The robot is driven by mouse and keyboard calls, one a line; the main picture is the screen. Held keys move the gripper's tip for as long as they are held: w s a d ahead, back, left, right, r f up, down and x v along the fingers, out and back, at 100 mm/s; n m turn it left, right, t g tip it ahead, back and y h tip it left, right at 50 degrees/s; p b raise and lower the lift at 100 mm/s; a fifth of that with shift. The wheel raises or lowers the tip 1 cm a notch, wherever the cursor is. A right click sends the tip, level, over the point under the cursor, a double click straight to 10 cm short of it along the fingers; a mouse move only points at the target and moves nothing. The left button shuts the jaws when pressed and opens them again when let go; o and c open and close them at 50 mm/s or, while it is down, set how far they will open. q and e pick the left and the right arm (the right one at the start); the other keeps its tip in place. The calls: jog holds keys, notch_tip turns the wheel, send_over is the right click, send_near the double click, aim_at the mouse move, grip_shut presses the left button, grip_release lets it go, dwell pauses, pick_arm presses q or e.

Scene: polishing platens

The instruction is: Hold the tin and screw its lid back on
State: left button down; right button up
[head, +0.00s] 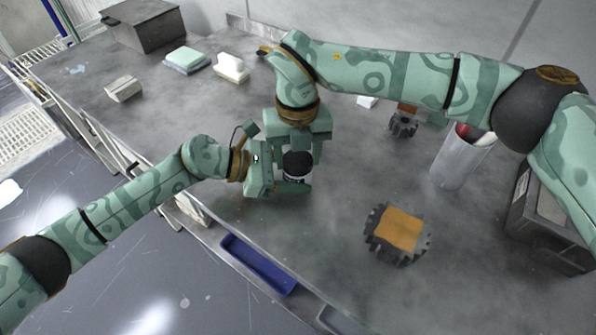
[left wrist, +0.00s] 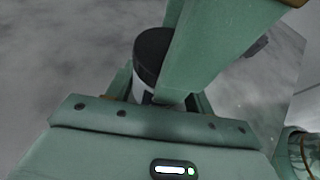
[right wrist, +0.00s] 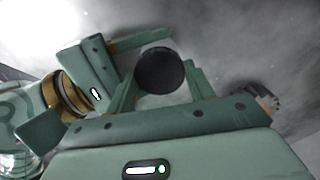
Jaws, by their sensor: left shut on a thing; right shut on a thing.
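The tin (head: 292,180) has a pale body and stands upright near the front edge of the bench. Its dark round lid (head: 297,163) sits on top; I cannot tell whether it is fully seated. The lid also shows in the left wrist view (left wrist: 154,46), above the pale body (left wrist: 140,90), and from above in the right wrist view (right wrist: 160,70). My left gripper (head: 294,186) is shut on the tin's body from the left side. My right gripper (head: 299,161) comes down from above and is shut on the lid, its fingers on either side. They partly hide the tin.
A large gear with an orange top (head: 398,228) lies to the right, with a smaller gear (head: 403,124) behind. A grey cup (head: 460,160) stands farther right. A blue bin (head: 258,264) hangs below the front edge. Sponge-like blocks (head: 187,60) lie at the back left.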

aim_at(298, 160)
jog(key=m, duration=0.3)
jog(key=shift+m, duration=0.3)
jog(key=o, duration=1.1)
jog(key=shift+c, duration=0.2)
jog(key=shift+r, duration=2.3)
jog(key=shift+c, duration=0.3)
